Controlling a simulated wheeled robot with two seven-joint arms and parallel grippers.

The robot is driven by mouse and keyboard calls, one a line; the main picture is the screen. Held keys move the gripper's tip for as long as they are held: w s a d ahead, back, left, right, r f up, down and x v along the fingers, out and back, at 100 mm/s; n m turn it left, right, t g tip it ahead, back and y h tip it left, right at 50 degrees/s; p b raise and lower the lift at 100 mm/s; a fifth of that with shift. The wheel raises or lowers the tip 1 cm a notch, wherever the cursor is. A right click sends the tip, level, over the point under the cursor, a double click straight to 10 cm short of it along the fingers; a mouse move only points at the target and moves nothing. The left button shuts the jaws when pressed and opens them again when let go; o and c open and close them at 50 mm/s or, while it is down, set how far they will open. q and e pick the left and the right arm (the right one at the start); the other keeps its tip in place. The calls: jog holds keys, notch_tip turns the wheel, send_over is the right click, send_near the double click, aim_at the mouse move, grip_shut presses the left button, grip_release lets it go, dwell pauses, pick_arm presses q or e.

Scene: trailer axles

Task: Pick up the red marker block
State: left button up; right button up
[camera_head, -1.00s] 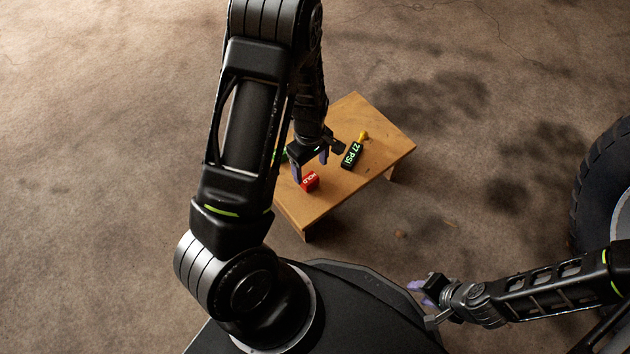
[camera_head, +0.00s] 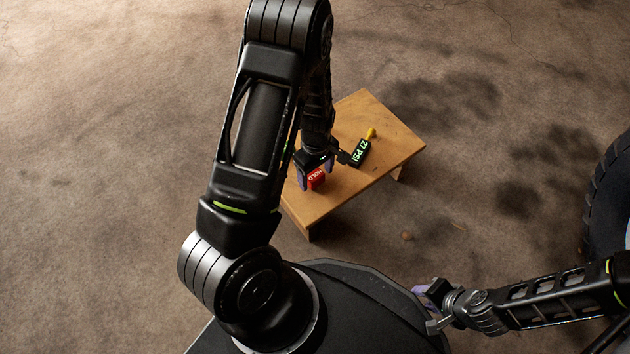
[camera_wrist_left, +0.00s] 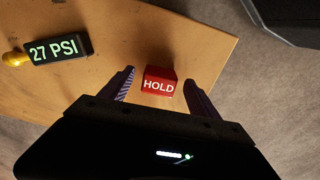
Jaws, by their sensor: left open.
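The red marker block (camera_head: 316,178), lettered HOLD, sits on the small wooden table near its front left edge. In the left wrist view the red block (camera_wrist_left: 159,82) lies between and slightly beyond the tips of my left gripper (camera_wrist_left: 158,84), with a gap on each side. My left gripper (camera_head: 318,177) is open and points down over the block; its fingers partly hide the block in the head view. My right gripper (camera_head: 430,306) is away from the table at the lower right, and its opening is not clear.
The wooden table (camera_head: 385,150) also carries a black gauge (camera_head: 360,152) reading 27 PSI with a yellow end, to the right of the block. A large tire (camera_head: 608,195) stands at the right edge. The floor around the table is mostly clear.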

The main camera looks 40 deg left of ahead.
aim_at(316, 176)
pick_arm(q)
jog(key=shift+f, duration=0.85)
jog(key=shift+r, duration=0.1)
jog(key=c, duration=1.5)
notch_tip(316, 176, up, 10)
jog(key=p, duration=0.5)
